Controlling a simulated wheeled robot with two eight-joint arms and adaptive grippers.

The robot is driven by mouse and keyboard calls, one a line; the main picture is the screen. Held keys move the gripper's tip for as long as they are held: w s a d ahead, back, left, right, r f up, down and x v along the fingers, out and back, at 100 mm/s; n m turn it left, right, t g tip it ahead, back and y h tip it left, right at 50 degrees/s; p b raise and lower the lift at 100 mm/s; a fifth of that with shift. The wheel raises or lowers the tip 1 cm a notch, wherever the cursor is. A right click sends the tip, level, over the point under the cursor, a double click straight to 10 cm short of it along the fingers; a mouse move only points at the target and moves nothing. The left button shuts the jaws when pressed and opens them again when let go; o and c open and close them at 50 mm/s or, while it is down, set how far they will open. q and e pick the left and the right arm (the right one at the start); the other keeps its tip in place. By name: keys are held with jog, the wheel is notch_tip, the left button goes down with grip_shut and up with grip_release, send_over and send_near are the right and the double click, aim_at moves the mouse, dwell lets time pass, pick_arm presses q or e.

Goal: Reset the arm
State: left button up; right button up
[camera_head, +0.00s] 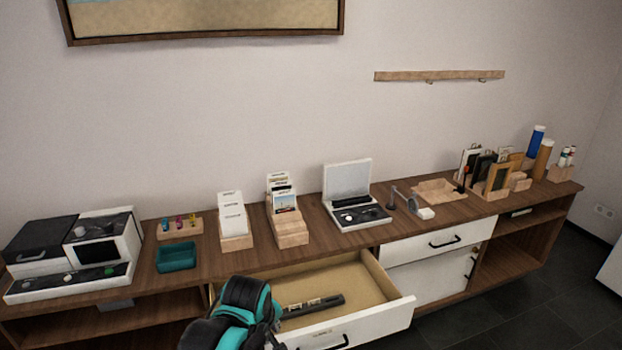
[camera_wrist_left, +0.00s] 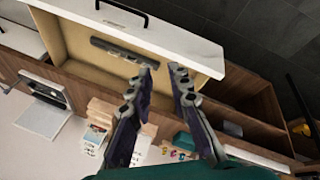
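My left arm (camera_head: 240,312), black and teal, shows at the bottom of the head view, in front of the open drawer (camera_head: 375,282). Its fingertips cannot be made out there. In the left wrist view my left gripper (camera_wrist_left: 163,70) has its two fingers apart with nothing between them. The drawer front (camera_wrist_left: 140,30) lies beyond the fingertips in that view. A dark bar-shaped object (camera_head: 312,306) lies in the drawer; it also shows in the left wrist view (camera_wrist_left: 122,50). My right gripper is in neither view.
A long wooden sideboard (camera_head: 300,250) runs along the wall. On it stand a black-and-white machine (camera_head: 75,250), a teal tray (camera_head: 176,257), card holders (camera_head: 235,226), an open laptop-like device (camera_head: 352,200) and a file organiser (camera_head: 490,172). The dark floor (camera_head: 480,310) at the right is clear.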

pick_arm(q)
jog(key=s+a+m+t, duration=0.2)
jog(key=s+a+m, duration=0.6)
jog(key=s, duration=0.4)
jog(key=shift+s+f+m+t, duration=0.3)
jog(key=shift+f+m, duration=0.1)
jog(key=shift+m, duration=0.5)
jog(key=shift+a, duration=0.1)
